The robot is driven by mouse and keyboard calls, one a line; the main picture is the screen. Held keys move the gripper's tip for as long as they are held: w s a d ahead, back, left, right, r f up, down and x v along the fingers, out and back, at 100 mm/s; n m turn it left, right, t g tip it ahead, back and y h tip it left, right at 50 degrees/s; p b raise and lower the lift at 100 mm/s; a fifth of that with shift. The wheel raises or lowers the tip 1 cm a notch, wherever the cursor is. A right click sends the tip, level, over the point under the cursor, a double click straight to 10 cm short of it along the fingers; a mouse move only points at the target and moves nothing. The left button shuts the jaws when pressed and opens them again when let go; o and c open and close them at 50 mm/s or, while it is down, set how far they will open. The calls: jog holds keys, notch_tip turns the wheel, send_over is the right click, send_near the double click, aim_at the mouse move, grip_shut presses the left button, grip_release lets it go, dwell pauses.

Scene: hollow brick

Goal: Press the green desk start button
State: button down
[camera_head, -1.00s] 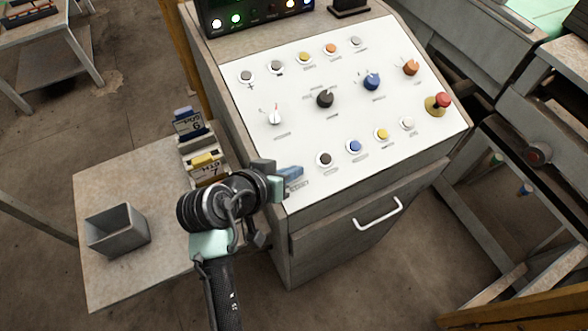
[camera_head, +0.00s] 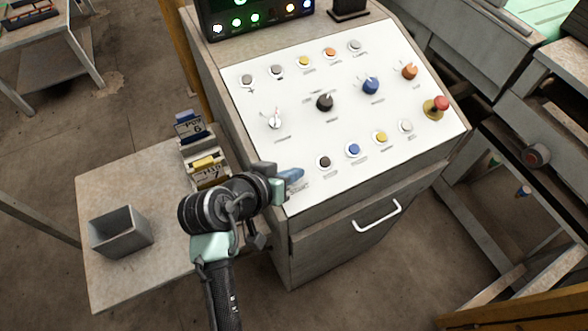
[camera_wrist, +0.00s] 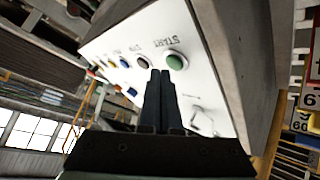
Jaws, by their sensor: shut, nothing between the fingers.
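In the wrist view the closed fingertips (camera_wrist: 160,74) lie just beside the green button in the picture. I cannot tell whether they touch the panel or the button.
Black (camera_head: 324,162), blue (camera_head: 353,150) and yellow (camera_head: 380,137) buttons continue the lower row to the right. A red mushroom button (camera_head: 441,103) sits at the panel's right. A side table with a grey open box (camera_head: 121,232) stands left. A drawer handle (camera_head: 377,216) juts below.

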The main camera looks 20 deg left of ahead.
jog(key=shift+r, duration=0.25)
jog(key=r+p, duration=0.3)
jog(key=s+d+r+p, duration=0.1)
jog(key=shift+r+p, duration=0.3)
jog(key=shift+p, duration=0.1)
dwell(0.8)
